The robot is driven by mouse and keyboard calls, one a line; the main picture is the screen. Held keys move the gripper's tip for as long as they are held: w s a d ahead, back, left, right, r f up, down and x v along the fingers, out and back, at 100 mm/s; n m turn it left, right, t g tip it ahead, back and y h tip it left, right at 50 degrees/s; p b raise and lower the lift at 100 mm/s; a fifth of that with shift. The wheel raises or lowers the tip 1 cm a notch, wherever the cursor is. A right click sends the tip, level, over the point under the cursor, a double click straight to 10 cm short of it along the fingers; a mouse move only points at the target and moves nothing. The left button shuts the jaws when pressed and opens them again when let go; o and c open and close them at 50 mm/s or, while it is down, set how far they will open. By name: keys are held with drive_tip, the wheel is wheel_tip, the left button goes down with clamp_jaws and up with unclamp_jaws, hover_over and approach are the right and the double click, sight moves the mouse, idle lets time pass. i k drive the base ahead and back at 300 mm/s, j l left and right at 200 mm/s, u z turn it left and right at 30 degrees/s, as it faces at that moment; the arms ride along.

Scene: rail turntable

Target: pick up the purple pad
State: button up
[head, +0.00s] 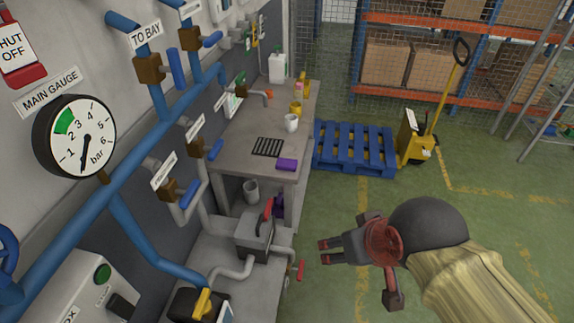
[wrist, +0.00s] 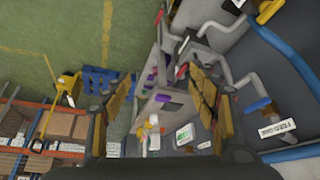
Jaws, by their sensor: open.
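The purple pad (head: 287,165) lies flat on the near right part of the grey bench (head: 228,150) in the head view, close to the front edge. A small purple patch that looks like the pad (wrist: 163,98) shows between the fingers in the wrist view. My gripper (head: 327,251) is open and empty, in the air to the right of the bench and nearer to me than the pad. In the wrist view its two yellowish fingers (wrist: 160,100) stand wide apart.
A black rack (head: 268,147) lies left of the pad. A white mug (head: 291,123) and a yellow mug (head: 296,108) stand behind it. A grey machine with a red handle (head: 255,232) is in front of the bench. A blue pallet (head: 355,149) lies right of it.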

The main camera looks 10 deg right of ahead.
sight(285, 164)
drive_tip(key=i+l+z, duration=0.25)
drive_tip(key=i+l, duration=0.35)
drive_tip(key=i+j+z, duration=0.1)
drive_tip(key=i, duration=0.25)
drive_tip(key=i+j+z, duration=0.15)
drive_tip(key=i+j, duration=0.2)
